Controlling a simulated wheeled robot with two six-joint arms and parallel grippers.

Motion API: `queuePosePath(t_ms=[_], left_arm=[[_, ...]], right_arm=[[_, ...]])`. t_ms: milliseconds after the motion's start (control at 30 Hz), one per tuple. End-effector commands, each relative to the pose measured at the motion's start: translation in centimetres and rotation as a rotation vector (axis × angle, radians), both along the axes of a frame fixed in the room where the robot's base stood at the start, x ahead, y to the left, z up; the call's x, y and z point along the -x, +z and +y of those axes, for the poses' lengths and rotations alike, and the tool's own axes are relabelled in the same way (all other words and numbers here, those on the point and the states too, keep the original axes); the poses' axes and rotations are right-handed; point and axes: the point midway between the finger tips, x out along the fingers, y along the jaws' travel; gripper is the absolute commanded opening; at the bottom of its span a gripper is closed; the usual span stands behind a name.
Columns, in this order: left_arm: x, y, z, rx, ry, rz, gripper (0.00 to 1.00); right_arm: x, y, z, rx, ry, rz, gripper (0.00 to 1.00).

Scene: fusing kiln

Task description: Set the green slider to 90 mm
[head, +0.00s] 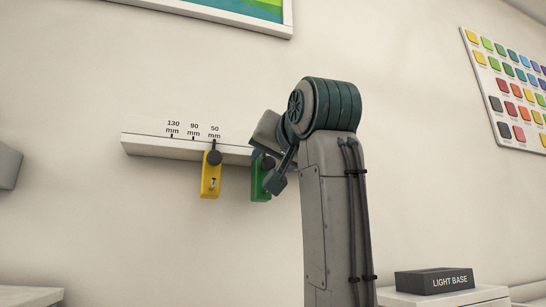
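A white rail (150,148) on the wall carries marks for 130, 90 and 50 mm, running left to right. The green slider (257,181) hangs on the rail to the right of the 50 mm mark, with a dark knob at its top. A yellow slider (207,182) hangs just below the 50 mm mark. My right gripper (272,172) is at the green slider's right side, close to its knob, and covers part of it. Whether its fingers are closed on the slider is hidden by the wrist and finger. My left gripper is not in view.
My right arm hides the rail's right end. A board of coloured tiles (496,108) hangs at the upper right. A dark box labelled LIGHT BASE (433,281) stands on a white surface at the lower right. The wall left of the rail is mostly clear.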

Motion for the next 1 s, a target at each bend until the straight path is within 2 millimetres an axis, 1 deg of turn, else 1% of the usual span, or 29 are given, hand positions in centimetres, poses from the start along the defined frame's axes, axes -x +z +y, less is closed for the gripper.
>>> queuePosePath(t_ms=[33, 167, 200, 233, 367, 433, 633, 700, 967, 1000], left_arm=[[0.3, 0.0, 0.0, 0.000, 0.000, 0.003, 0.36], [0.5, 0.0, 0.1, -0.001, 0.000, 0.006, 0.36], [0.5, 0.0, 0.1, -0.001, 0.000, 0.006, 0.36], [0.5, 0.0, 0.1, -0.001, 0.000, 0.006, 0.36], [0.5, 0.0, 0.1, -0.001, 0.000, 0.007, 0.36], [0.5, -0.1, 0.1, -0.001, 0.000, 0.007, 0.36], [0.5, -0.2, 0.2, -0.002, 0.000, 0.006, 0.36], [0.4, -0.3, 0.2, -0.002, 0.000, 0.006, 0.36], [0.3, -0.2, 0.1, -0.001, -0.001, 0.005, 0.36], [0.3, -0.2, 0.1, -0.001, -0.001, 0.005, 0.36]], right_arm=[[0.0, 0.0, 0.0, 0.000, 0.000, 0.000, 0.34], [0.0, 0.0, 0.0, 0.000, 0.000, 0.000, 0.08], [0.0, 0.0, 0.0, 0.000, 0.000, 0.000, 0.00], [0.0, 0.0, 0.0, 0.000, 0.000, 0.000, 0.00], [0.0, 0.0, -0.1, 0.000, 0.000, 0.000, 0.00], [-0.1, 0.0, -0.5, 0.000, -0.001, 0.000, 0.00], [-1.0, 0.0, -3.2, -0.001, -0.004, -0.002, 0.00], [-1.2, 0.1, -3.8, 0.000, -0.002, -0.002, 0.00], [-1.2, 0.0, -3.8, 0.000, 0.000, -0.001, 0.00], [-1.2, 0.1, -3.8, 0.000, 0.000, -0.001, 0.31]])
